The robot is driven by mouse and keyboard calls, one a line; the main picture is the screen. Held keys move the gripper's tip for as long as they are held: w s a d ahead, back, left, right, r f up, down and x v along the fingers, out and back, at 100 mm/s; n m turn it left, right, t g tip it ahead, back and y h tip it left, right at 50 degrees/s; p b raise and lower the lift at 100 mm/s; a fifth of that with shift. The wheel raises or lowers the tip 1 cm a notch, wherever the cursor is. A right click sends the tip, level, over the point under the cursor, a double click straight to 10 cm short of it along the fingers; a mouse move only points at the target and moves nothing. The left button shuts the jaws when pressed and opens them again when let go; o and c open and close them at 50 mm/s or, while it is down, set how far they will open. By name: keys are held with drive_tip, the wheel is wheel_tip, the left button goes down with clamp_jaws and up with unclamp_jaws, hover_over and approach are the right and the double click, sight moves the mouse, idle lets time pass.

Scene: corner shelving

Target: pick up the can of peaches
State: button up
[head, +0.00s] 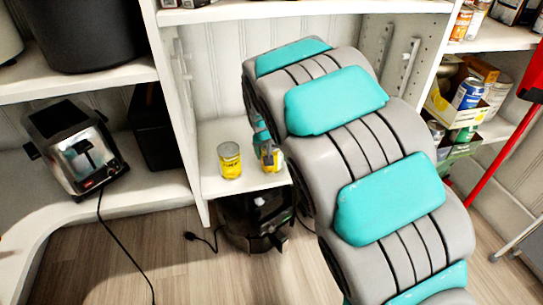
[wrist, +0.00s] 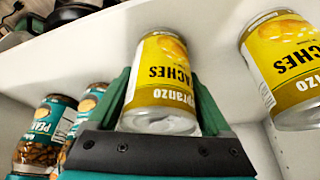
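Two yellow cans of peaches stand on a white shelf in the head view: a left can (head: 230,161) and a right can (head: 270,157). My gripper (wrist: 160,80) is at one can of peaches (wrist: 165,72) in the wrist view, with a dark green finger on each side of it. The fingers lie very close to its sides; I cannot tell whether they press on it. The can's silver lid end faces my palm, and its label appears upside down. The other can of peaches (wrist: 285,65) is to the right. In the head view my arm hides most of the gripper.
Peanut jars (wrist: 40,135) stand to the left in the wrist view. A black appliance (head: 255,220) sits under the shelf. A toaster (head: 75,148) is on the left counter. Boxes and cans (head: 468,95) fill the right shelves. The bare shelf (head: 215,190) is clear before the cans.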

clamp_jaws()
idle(0.5)
drive_tip(key=shift+r, duration=0.15)
